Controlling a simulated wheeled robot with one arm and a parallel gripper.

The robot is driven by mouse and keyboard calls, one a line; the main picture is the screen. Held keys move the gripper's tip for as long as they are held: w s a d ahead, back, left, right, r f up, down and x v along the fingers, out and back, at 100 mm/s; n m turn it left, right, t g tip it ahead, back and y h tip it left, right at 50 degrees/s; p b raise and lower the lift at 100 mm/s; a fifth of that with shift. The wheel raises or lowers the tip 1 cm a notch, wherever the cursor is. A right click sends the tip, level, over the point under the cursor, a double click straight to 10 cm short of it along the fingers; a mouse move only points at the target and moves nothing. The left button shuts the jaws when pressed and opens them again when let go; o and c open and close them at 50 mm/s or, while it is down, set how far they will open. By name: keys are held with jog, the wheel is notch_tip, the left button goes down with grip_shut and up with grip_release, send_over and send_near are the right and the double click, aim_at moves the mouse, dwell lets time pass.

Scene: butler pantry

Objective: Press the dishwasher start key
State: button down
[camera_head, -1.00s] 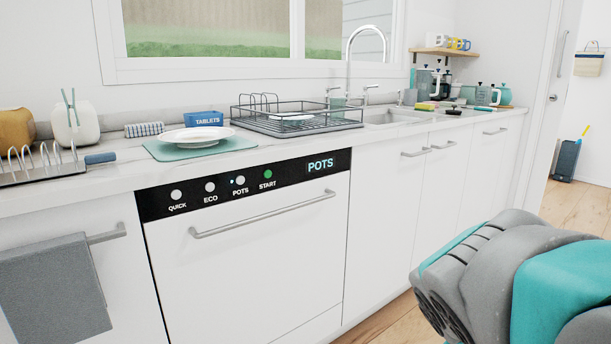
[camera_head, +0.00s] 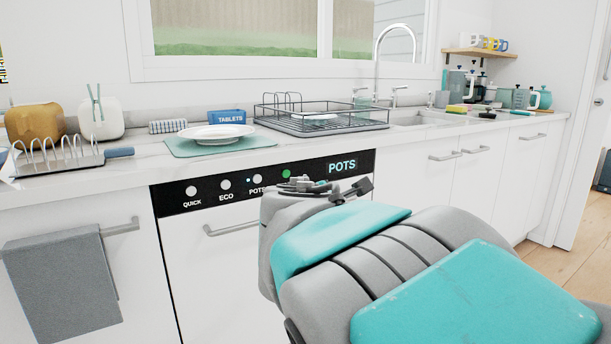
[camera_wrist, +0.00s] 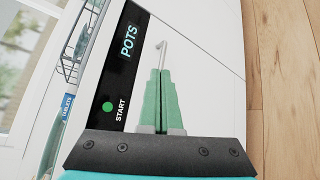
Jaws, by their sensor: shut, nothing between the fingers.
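The dishwasher (camera_head: 190,255) has a white door and a black control strip (camera_head: 168,196) along its top. The strip carries the QUICK, ECO and POTS keys, a green start key (camera_head: 286,174) and a display (camera_head: 342,166) reading POTS. A small blue light shows beside the POTS key. In the wrist view the green start key (camera_wrist: 107,107) is left of my gripper (camera_wrist: 160,72), beside its START label. My gripper's green fingers are together and empty, in front of the dishwasher door. In the head view my arm covers the START label and much of the door; the key looks untouched.
The door handle (camera_wrist: 161,45) shows beyond the fingertips. On the counter are a plate (camera_head: 217,132), a TABLETS box (camera_head: 227,117), a dish rack (camera_head: 320,118) and a toast rack (camera_head: 60,158). A grey towel (camera_head: 65,285) hangs at left. Wooden floor lies at right.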

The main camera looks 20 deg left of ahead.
aim_at(286, 173)
jog(key=a, duration=0.1)
jog(key=a+r+n+y, duration=0.1)
jog(key=a, duration=0.1)
jog(key=a+n, duration=0.1)
jog(key=a, duration=0.1)
jog(key=shift+s+a+r+t+y, duration=0.2)
jog(key=shift+r+t+y, duration=0.1)
jog(key=shift+t, duration=0.1)
jog(key=shift+f, duration=0.1)
jog(key=shift+w+a+p, duration=0.65)
jog(key=shift+w+a, duration=0.8)
jog(key=shift+a, duration=0.2)
jog(key=shift+w+a+p, duration=0.6)
jog(key=shift+w+a, duration=0.85)
jog(key=shift+a, duration=0.15)
jog(key=shift+w+a+p, duration=0.25)
jog(key=shift+a+p, duration=0.05)
jog(key=shift+p, duration=0.05)
